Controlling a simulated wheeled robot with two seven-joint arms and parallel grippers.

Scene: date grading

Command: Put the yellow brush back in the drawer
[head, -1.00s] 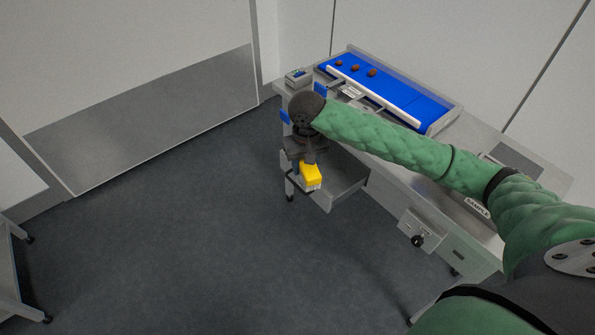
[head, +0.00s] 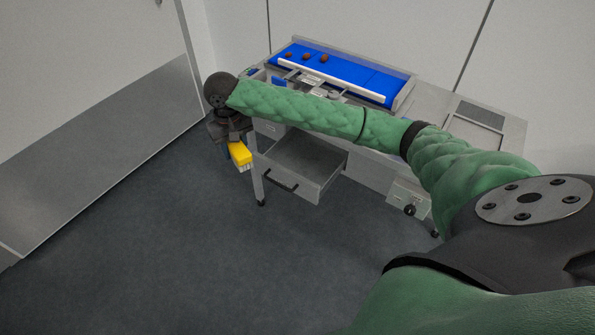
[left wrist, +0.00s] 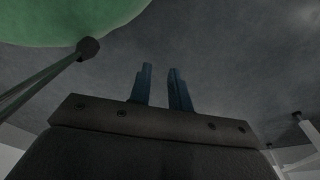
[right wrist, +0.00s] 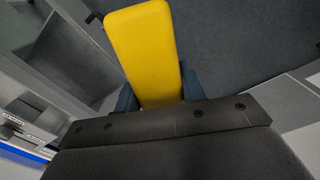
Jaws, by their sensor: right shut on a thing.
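The yellow brush (head: 240,153) hangs with its pale bristles downward, to the left of the open drawer (head: 303,160). My right gripper (head: 229,146) is shut on the brush, outside the drawer and apart from it. In the right wrist view the brush (right wrist: 145,50) stands out between the fingers of the right gripper (right wrist: 158,95). The drawer is pulled out from under the table, and its visible floor looks empty. My left gripper (left wrist: 160,85) shows only in the left wrist view, its fingers apart with nothing between them, above the grey floor.
The table (head: 510,130) carries a blue conveyor belt (head: 350,76) with several brown dates at its left end. A small box with a black knob (head: 409,210) hangs at the table's front, right of the drawer. The floor before the table is clear.

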